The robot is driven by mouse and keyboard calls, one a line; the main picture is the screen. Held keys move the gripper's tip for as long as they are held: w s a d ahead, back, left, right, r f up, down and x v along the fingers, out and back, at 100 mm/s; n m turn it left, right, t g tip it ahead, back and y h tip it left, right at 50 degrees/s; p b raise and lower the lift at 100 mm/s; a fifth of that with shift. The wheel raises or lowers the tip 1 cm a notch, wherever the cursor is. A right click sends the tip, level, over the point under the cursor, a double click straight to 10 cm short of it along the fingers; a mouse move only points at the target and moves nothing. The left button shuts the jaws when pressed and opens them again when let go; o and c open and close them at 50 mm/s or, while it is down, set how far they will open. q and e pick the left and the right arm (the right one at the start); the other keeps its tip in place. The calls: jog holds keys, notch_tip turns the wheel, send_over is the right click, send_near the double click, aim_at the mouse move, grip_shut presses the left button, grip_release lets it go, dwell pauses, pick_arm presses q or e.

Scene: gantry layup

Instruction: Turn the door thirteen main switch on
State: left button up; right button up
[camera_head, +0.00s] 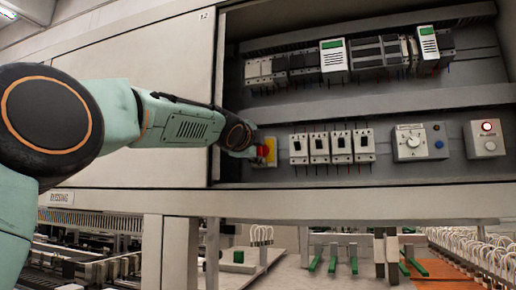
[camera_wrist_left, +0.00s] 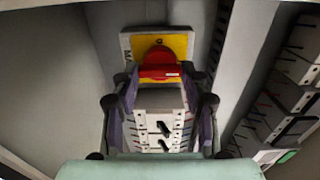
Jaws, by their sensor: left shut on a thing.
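The main switch is a red rotary handle (camera_wrist_left: 160,58) on a yellow plate (camera_wrist_left: 181,44) with a pale border. It is at the left end of the cabinet's lower row, where the yellow and red switch (camera_head: 268,150) shows partly behind my gripper. My left gripper (camera_head: 254,149) reaches in from the left. In the left wrist view my left gripper (camera_wrist_left: 162,80) has a finger on each side of the red handle and is shut on it. The handle's bar runs across that picture; its on or off mark is too small to read. My right gripper is out of view.
Several white breakers (camera_head: 331,147) stand just right of the switch. Further right are a box with a rotary dial (camera_head: 411,142) and a box with a lit red lamp (camera_head: 486,136). A grey cabinet panel (camera_head: 160,60) is on the left. A ledge (camera_head: 370,202) runs below.

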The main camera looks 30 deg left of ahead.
pick_arm(q)
jog(key=shift+f, duration=0.2)
jog(key=o, duration=1.2)
jog(key=shift+s+d+r, duration=0.2)
jog(key=shift+c, duration=0.2)
jog(key=shift+w+a, duration=0.1)
jog(key=shift+w, duration=0.05)
